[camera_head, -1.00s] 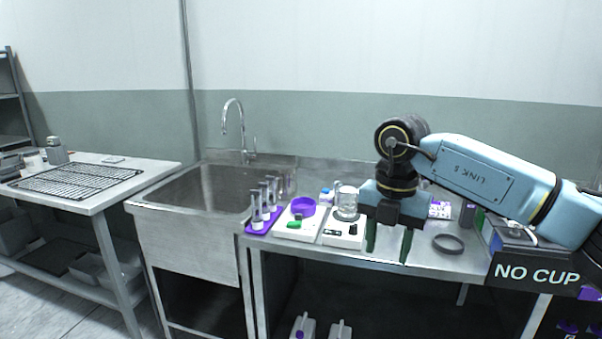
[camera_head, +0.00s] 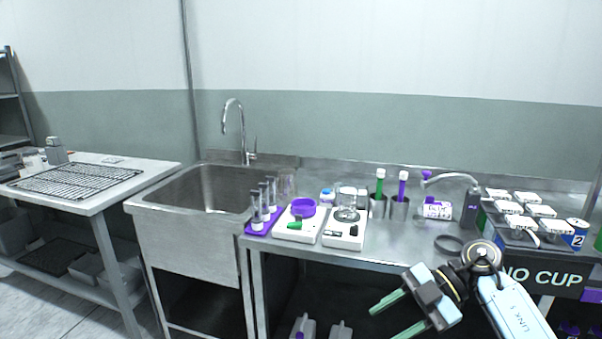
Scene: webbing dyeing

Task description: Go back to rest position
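My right gripper (camera_head: 388,317) is at the lower right of the head view, in front of the steel table's front edge and below its top. Its two green fingers are spread apart with nothing between them. My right arm comes up from the bottom right corner. My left gripper does not show. On the steel table (camera_head: 385,258) stand a glass beaker (camera_head: 346,205) on a white device (camera_head: 343,234), a purple dish (camera_head: 303,207) on a second white device (camera_head: 299,229), and a purple rack (camera_head: 262,223) with several tubes.
A sink (camera_head: 212,187) with a tall faucet (camera_head: 242,130) is left of the table. A dark ring (camera_head: 449,244) lies near my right arm. A box marked NO CUP (camera_head: 545,277) with several white-lidded containers is at right. A wire grid (camera_head: 78,181) lies on the left table.

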